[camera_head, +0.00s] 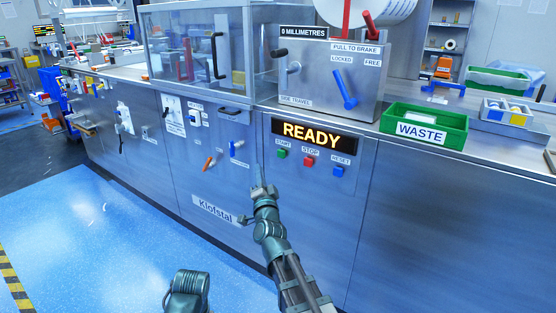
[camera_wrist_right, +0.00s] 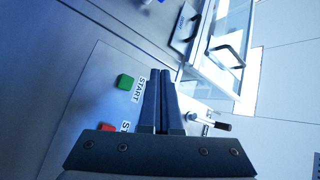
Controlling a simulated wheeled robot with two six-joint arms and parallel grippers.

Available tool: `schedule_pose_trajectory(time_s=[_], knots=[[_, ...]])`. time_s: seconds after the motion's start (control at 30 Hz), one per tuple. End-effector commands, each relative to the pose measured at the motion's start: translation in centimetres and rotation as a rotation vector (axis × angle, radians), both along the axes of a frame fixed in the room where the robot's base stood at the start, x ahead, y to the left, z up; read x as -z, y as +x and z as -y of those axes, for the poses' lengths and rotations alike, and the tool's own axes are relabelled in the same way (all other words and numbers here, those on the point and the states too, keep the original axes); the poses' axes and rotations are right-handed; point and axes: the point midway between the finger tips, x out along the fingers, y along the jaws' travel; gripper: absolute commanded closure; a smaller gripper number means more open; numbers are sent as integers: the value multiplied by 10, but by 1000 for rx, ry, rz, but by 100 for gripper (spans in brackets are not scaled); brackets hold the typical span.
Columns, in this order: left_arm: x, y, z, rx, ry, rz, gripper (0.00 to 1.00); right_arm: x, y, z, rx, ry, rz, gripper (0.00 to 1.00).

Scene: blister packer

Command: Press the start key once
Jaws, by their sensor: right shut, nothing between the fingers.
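The green start key (camera_head: 282,154) sits under its START label on the machine front, below a lit display (camera_head: 313,134) reading READY. In the right wrist view the green key (camera_wrist_right: 125,81) is left of my fingertips, with clear space between. My right gripper (camera_head: 259,168) is shut and empty, its fingertips left of and slightly below the key in the head view. It also shows in the right wrist view (camera_wrist_right: 166,74), fingers together. My left gripper is not in view.
The red stop key (camera_head: 308,162) and blue reset key (camera_head: 338,171) are in the same row to the right. A green waste bin (camera_head: 425,111) stands on the counter above.

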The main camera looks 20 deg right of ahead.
Motion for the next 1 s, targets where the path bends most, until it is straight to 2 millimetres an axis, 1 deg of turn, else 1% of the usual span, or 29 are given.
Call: schedule_pose_trajectory(time_s=[0.23,0.37,0.8,1.0], knots=[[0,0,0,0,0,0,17,0,1,1,-1,-1,-1,100],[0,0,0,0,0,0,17,0,7,7,0,-2,0,100],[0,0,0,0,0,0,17,0,42,52,1,-4,-1,100],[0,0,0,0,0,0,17,0,51,64,0,-2,0,100]])
